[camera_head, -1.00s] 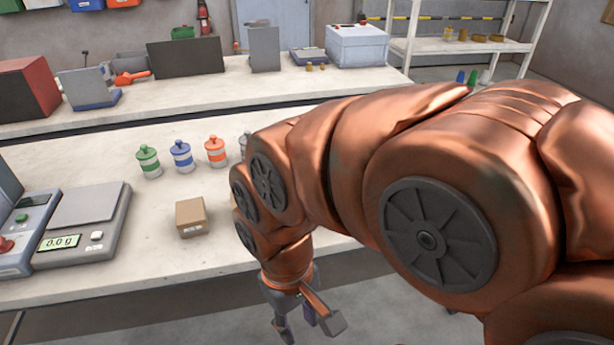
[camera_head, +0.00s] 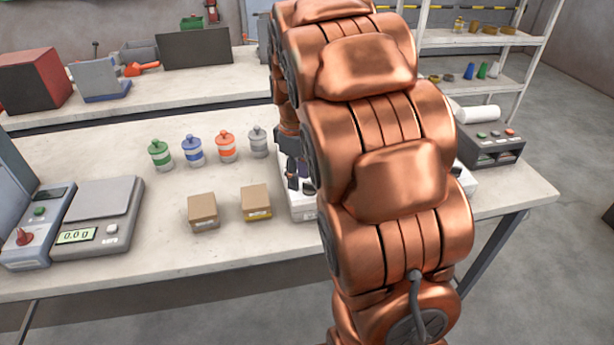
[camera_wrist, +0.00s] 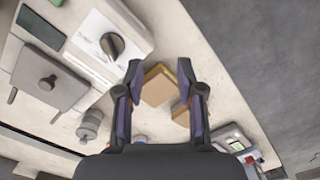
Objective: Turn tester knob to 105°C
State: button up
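In the wrist view the dark round tester knob (camera_wrist: 112,45) sits on the white front panel of the tester (camera_wrist: 88,38), at the upper left of my fingers. Its scale marks are too small to read. My gripper (camera_wrist: 161,75) is open and empty, with the fingers apart and the knob to the left of the left finger, not between them. In the head view my gripper (camera_head: 292,174) is over the bench at the tester's left end, and my arm hides most of the tester (camera_head: 302,207), including the knob.
Two small cardboard boxes (camera_head: 203,211) stand left of the tester. Behind them are several lidded jars (camera_head: 226,147). A scale (camera_head: 98,216) sits at the left, and a dark printer-like device (camera_head: 489,142) at the right.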

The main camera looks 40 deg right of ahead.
jog(key=n, duration=0.2)
send_over(307, 182)
jog(key=shift+s+a+f+p, duration=0.1)
jog(key=shift+f+p, duration=0.25)
jog(key=shift+f, duration=0.1)
jog(key=shift+f+p, duration=1.3)
jog(key=shift+f, duration=2.55)
jog(key=shift+c, duration=0.2)
grip_shut()
